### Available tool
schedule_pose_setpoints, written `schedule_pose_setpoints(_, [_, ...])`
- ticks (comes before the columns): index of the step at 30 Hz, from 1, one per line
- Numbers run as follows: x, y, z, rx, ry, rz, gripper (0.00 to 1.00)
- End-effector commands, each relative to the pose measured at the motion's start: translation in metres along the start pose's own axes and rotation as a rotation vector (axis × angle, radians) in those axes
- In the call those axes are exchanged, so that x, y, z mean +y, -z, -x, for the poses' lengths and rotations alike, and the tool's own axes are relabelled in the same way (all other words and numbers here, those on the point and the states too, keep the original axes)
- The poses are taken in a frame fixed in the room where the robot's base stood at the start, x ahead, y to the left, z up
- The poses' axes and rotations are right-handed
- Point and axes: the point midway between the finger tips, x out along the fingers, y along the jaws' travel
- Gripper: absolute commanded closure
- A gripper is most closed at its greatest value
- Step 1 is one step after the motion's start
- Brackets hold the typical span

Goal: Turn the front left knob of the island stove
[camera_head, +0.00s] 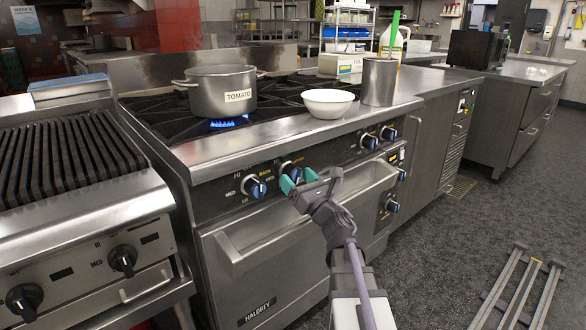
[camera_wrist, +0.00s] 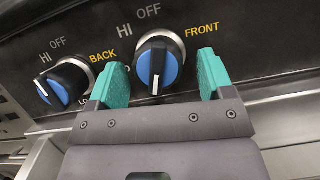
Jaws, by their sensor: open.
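The stove (camera_head: 300,160) has a front panel with several blue-faced knobs. The left pair shows a knob marked BACK (camera_head: 253,187) and, to its right, a knob marked FRONT (camera_head: 291,171). In the wrist view the FRONT knob (camera_wrist: 158,65) is a black ring with a blue face; its white line points down. The BACK knob (camera_wrist: 64,84) is at the left there. My gripper (camera_head: 299,180) is open at the panel. Its teal fingertips (camera_wrist: 160,80) stand on either side of the FRONT knob, with gaps showing on both sides.
A steel pot labelled TOMATO (camera_head: 222,92) stands over a blue flame (camera_head: 229,122). A white bowl (camera_head: 328,104) and a steel canister (camera_head: 379,82) stand on the stove's right. An oven handle (camera_head: 300,215) juts out below the knobs. A grill (camera_head: 65,165) is on the left.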

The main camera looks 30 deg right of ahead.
Motion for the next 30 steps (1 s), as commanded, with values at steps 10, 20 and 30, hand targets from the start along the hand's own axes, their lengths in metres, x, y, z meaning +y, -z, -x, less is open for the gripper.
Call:
schedule_pose_setpoints(10, [0.0001, 0.0007, -0.019, 0.001, 0.001, 0.0, 0.26])
schedule_pose_setpoints(20, [0.0, 0.0006, -0.0188, 0.001, 0.001, -0.001, 0.52])
schedule_pose_setpoints(30, [0.0001, 0.0005, -0.0187, 0.001, 0.002, -0.002, 0.75])
